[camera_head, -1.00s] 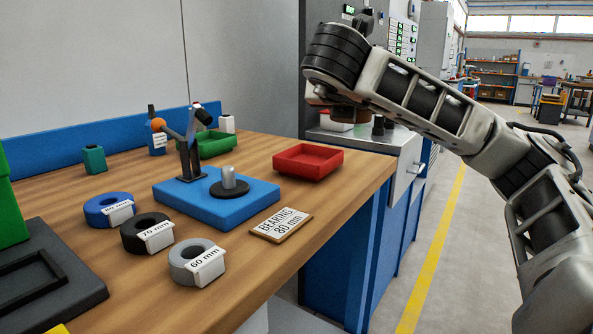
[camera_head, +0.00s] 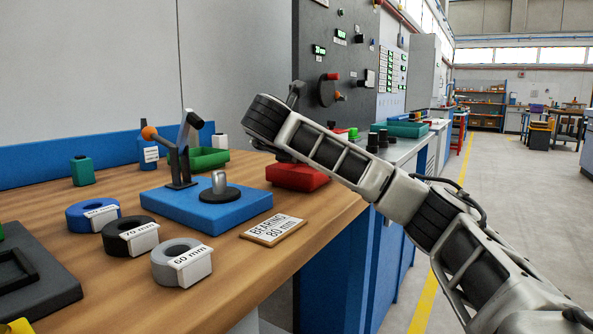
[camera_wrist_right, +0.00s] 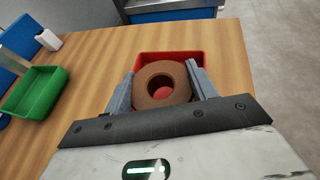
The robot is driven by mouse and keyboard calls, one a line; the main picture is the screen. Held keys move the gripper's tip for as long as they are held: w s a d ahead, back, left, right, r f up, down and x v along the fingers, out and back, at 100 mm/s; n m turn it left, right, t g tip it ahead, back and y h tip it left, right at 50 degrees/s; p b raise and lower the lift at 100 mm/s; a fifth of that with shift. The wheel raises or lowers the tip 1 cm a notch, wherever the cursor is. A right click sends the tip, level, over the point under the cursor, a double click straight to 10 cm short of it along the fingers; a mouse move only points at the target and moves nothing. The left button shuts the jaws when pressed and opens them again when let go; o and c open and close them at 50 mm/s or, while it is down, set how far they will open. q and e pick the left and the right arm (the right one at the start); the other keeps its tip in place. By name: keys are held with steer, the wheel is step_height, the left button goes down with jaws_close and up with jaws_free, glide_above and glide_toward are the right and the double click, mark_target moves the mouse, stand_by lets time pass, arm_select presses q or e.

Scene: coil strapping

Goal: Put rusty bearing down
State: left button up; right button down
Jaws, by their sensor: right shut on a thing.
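The rusty bearing (camera_wrist_right: 162,83) is a brown ring with a hole in its middle. In the right wrist view my right gripper (camera_wrist_right: 163,82) is shut on it, one finger on each side. The red tray (camera_wrist_right: 196,56) lies behind and below the bearing, and red shows through its hole. In the head view the red tray (camera_head: 297,178) stands near the bench's right edge, partly behind my right arm. The gripper and bearing are hidden there by the arm. The gap between bearing and tray cannot be told. My left gripper is not in view.
A blue press base (camera_head: 205,207) with a lever stands left of the red tray. Blue (camera_head: 92,215), black (camera_head: 130,235) and grey (camera_head: 180,262) rings, labelled by size, lie in front. A sign (camera_head: 273,229) reads "BEARING 80 mm". A green tray (camera_wrist_right: 35,92) stands farther left.

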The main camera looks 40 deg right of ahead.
steer(key=shift+w+f, duration=0.4)
steer(key=shift+f, duration=0.1)
step_height(320, 180, down, 3)
steer(key=shift+r+b, duration=0.15)
steer(key=shift+b, duration=0.5)
steer(key=shift+a+f, duration=0.1)
steer(key=shift+f, duration=0.15)
steer(key=shift+d+f, duration=0.2)
steer(key=shift+f, duration=0.05)
steer(key=shift+c, duration=2.4)
jaws_free()
steer(key=shift+r, duration=0.1)
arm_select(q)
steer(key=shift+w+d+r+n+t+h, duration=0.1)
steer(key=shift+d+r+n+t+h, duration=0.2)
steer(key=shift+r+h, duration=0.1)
arm_select(e)
steer(key=shift+a, duration=0.1)
